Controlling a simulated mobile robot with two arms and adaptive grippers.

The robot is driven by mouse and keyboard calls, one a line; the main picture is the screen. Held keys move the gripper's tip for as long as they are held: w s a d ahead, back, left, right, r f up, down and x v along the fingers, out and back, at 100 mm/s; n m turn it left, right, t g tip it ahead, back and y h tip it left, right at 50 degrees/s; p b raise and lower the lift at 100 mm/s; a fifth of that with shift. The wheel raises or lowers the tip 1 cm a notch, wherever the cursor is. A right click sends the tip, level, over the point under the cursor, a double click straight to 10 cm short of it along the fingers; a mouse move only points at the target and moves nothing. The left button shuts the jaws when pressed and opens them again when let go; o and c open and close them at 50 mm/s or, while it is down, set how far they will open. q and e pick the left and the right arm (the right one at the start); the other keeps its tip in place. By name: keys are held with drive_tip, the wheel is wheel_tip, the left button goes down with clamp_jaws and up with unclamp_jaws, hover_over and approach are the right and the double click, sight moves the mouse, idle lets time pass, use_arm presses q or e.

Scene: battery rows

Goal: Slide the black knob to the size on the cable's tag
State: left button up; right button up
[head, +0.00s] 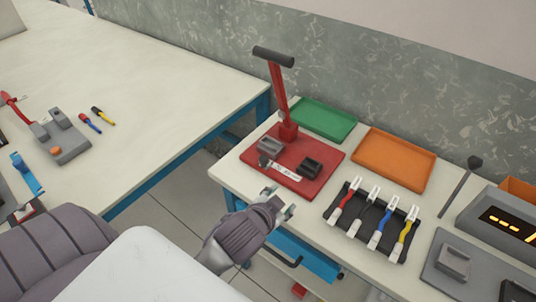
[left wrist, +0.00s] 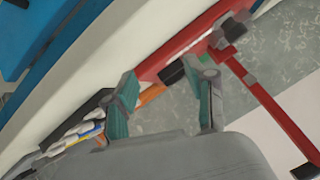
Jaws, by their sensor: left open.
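The red press (head: 325,169) stands on the right-hand table, with a red lever rising to a black crossbar. A pale strip with dark marks (head: 287,173) lies along its front. A small dark knob (head: 264,161) sits at the strip's left end. My left gripper (head: 281,201) is open and empty, in front of the press and apart from it. In the left wrist view its two fingers (left wrist: 165,88) point toward the red base (left wrist: 188,42). Several cables with white ends (head: 376,214) lie in a black rack; their tags are too small to read.
A green tray (head: 322,119) and an orange tray (head: 394,157) lie behind the press and rack. A grey device with a lit display (head: 508,226) stands at the right. The left-hand table (head: 160,75) holds a grey device and tools, with a floor gap between tables.

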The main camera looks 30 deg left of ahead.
use_arm(q)
drive_tip(key=w+d+r+m+t+h, duration=0.3)
drive_tip(key=w+d+r+m+t, duration=0.15)
drive_tip(key=r, duration=0.45)
drive_tip(key=w+d+r+m+t+h, duration=0.35)
drive_tip(key=w+r+m, duration=0.2)
drive_tip(key=r, duration=0.35)
drive_tip(key=d+r+m+g+h, duration=0.3)
drive_tip(key=d+r+m+h, duration=0.3)
drive_tip(key=m+h, duration=0.45)
drive_tip(key=m+g+y, duration=1.5)
drive_tip(key=g+y, duration=0.1)
approach(264, 157)
wheel_tip(264, 157, down, 10)
drive_tip(key=shift+f+p, duration=0.2)
drive_tip(key=shift+p, duration=0.45)
